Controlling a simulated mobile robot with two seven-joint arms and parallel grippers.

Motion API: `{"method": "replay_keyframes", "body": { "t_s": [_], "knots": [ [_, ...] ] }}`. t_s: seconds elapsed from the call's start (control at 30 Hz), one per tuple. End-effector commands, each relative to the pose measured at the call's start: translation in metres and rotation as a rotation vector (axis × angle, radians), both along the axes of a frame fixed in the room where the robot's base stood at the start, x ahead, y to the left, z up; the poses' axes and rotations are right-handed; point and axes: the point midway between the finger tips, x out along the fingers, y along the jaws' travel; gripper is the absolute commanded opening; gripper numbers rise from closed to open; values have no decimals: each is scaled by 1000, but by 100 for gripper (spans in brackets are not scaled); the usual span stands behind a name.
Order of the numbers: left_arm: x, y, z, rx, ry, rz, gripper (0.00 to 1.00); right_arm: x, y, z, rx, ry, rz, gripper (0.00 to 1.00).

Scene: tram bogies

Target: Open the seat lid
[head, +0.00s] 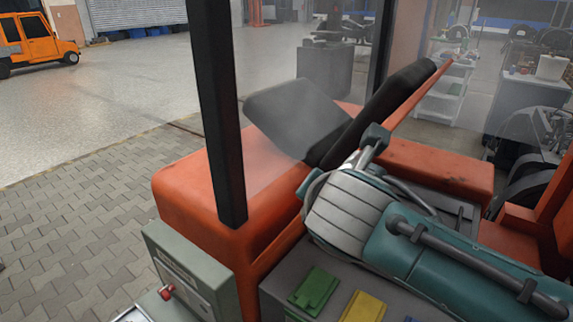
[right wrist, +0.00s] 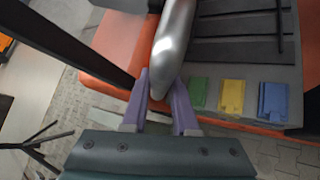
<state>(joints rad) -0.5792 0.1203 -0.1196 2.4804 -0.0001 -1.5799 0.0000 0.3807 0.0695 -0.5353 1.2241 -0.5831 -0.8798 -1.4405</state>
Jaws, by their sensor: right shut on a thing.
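The seat lid (head: 385,108) looks like a black cushion on a thin orange board, tilted up steeply above the orange seat base (head: 435,165). A second dark pad (head: 295,112) slants beside it, seen through a hazy pane. My right arm reaches in from the right, in front of the seat. In the right wrist view the purple fingers of my right gripper (right wrist: 160,86) are shut on a smooth silver bar (right wrist: 174,42). I cannot tell whether this bar belongs to the lid. My right fingertips are not clear in the head view. My left gripper is out of view.
A dark upright post (head: 217,110) stands left of the seat. Green (head: 314,287), yellow (head: 363,307) and blue (right wrist: 273,102) pedals lie on the cab floor below my right arm. A grey box with a red knob (head: 167,292) is at the front left. Open paving (head: 75,225) lies left.

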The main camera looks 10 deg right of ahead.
Motion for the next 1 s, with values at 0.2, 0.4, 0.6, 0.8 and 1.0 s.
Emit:
{"method": "replay_keyframes", "body": {
  "t_s": [0.2,0.4,0.6,0.8,1.0],
  "knots": [
    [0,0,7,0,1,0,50,5,5,5,-14,20,-1,0],
    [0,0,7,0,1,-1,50,5,5,4,-15,24,-1,0],
    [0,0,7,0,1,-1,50,5,5,4,-15,24,-2,28],
    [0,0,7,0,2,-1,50,5,5,4,-16,24,-2,51],
    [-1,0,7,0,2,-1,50,5,5,5,-16,23,-1,57]
  ]
}}
